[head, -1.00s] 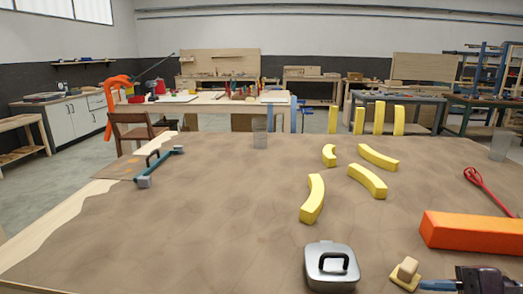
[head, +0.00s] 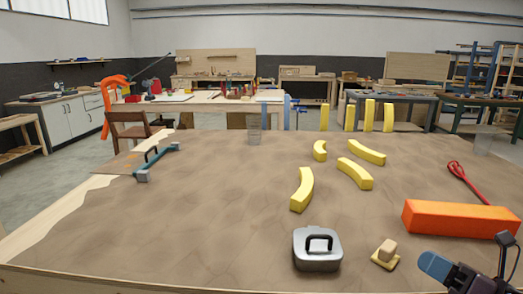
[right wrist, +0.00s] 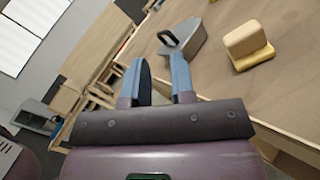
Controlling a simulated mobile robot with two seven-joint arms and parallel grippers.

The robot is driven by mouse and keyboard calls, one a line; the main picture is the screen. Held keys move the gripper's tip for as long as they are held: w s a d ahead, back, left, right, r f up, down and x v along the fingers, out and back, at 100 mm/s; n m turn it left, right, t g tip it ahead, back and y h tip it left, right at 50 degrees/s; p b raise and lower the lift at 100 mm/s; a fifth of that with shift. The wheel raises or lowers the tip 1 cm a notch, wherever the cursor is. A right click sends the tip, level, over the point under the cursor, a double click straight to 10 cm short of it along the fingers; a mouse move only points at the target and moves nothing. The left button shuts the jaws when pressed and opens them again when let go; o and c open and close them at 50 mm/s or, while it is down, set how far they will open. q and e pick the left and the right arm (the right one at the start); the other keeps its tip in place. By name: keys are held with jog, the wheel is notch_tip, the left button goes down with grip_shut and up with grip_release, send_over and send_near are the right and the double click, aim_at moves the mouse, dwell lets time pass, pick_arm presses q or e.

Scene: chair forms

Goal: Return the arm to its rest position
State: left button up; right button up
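My right gripper (head: 434,265) is at the lower right of the head view, by the table's front edge. In the right wrist view its two blue fingers (right wrist: 160,82) stand apart with nothing between them. A small pale wooden block on a yellow base (head: 385,253) is on the table to the left of the gripper, not touching it; it also shows in the right wrist view (right wrist: 250,45). My left gripper is in neither view.
The brown-covered table (head: 200,225) holds a grey metal box with a black handle (head: 317,252), an orange beam (head: 460,216), several yellow curved pieces (head: 302,190), a red tool (head: 467,183) and a teal clamp (head: 157,160). The table's left-middle is clear.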

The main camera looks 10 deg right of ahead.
jog(key=d+f+m+h, duration=0.1)
jog(key=f+m+h, duration=0.1)
jog(key=m, duration=0.3)
jog(key=d+f+m+t+h, duration=0.1)
jog(key=f+m+h, duration=0.1)
jog(key=m, duration=0.3)
jog(key=s+d+f+m+h, duration=0.1)
jog(key=f+m+h, duration=0.2)
jog(key=m, duration=0.2)
jog(key=shift+f+m+t, duration=0.3)
jog(key=shift+f+t, duration=0.1)
jog(key=s+a+f+m+g+h+p, duration=0.1)
jog(key=s+a+f+m+g+h, duration=0.2)
jog(key=f+m, duration=0.45)
jog(key=s+a+f+m+g+h+p, duration=0.1)
jog(key=s+f+m+g, duration=0.1)
jog(key=s+f+m, duration=0.4)
jog(key=s+a+f+m+g, duration=0.1)
jog(key=s+a+f+m, duration=0.1)
jog(key=a, duration=0.3)
jog(key=s+a+f+m+g+y, duration=0.1)
jog(key=s+a+f+m, duration=0.1)
jog(key=a+f, duration=0.3)
jog(key=shift+s+a+f+m+p, duration=0.3)
jog(key=shift+s+a+m+p, duration=0.15)
jog(key=shift+m, duration=0.4)
jog(key=shift+w, duration=0.1)
